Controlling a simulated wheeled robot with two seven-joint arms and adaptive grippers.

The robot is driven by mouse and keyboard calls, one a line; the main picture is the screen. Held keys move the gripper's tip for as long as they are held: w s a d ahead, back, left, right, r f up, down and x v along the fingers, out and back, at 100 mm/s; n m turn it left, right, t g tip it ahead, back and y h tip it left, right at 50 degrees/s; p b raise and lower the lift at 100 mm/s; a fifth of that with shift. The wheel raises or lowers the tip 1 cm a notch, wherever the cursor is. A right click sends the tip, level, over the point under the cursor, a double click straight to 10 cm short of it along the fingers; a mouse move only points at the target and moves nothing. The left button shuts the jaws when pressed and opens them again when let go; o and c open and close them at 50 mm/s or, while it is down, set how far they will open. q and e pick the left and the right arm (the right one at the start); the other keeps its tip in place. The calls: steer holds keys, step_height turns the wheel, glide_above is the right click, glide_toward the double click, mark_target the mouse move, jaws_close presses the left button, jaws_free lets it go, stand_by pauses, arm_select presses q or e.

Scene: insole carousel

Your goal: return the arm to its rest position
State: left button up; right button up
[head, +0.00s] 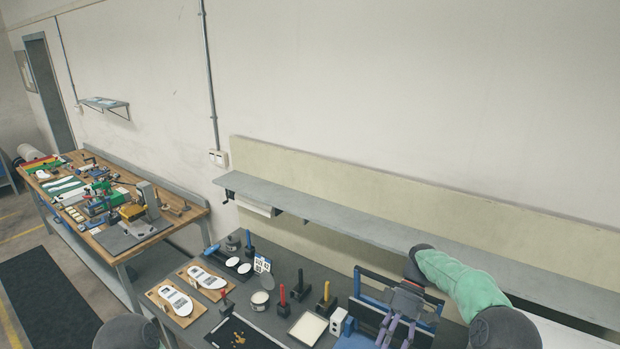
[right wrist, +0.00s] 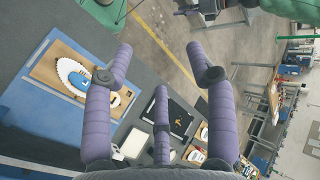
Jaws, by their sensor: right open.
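My right arm (head: 455,280), with a green sleeve and dark joints, reaches in from the right in the head view. My right gripper (head: 400,318) has purple fingers and is over the right part of the dark workbench, by a blue-framed fixture (head: 372,285). In the right wrist view the gripper (right wrist: 160,70) has its fingers spread wide with nothing between them. A wooden board with a white insole shape (right wrist: 75,75) lies beyond the left finger in that view. My left gripper does not show clearly in any view.
The workbench (head: 262,320) holds two wooden insole boards (head: 176,298), a tin (head: 260,300), red, yellow and blue-handled tools and a white tray (head: 308,328). A grey shelf (head: 340,215) runs along the wall behind. A cluttered wooden table (head: 140,245) stands left.

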steer(key=s+a+f+m+t, duration=0.1)
steer(key=s+a+f+m, duration=0.1)
steer(key=f, duration=0.6)
steer(key=s+a+f+m+t, duration=0.1)
steer(key=s+a+f+m, duration=0.15)
steer(key=f, duration=0.65)
steer(key=s+a+f+m+t+h, duration=0.1)
steer(key=s+a+f+m+t, duration=0.35)
steer(key=s+f, duration=0.7)
steer(key=s+a+f+m+t, duration=0.1)
steer(key=s+f+m+t, duration=0.15)
steer(key=s, duration=0.55)
step_height(320, 180, down, 28)
steer(key=g+b, duration=0.1)
steer(key=b, duration=2.7)
steer(key=shift+a+r+m+h, duration=0.2)
steer(key=shift+r+m+h, duration=0.05)
steer(key=shift+m+h, duration=0.1)
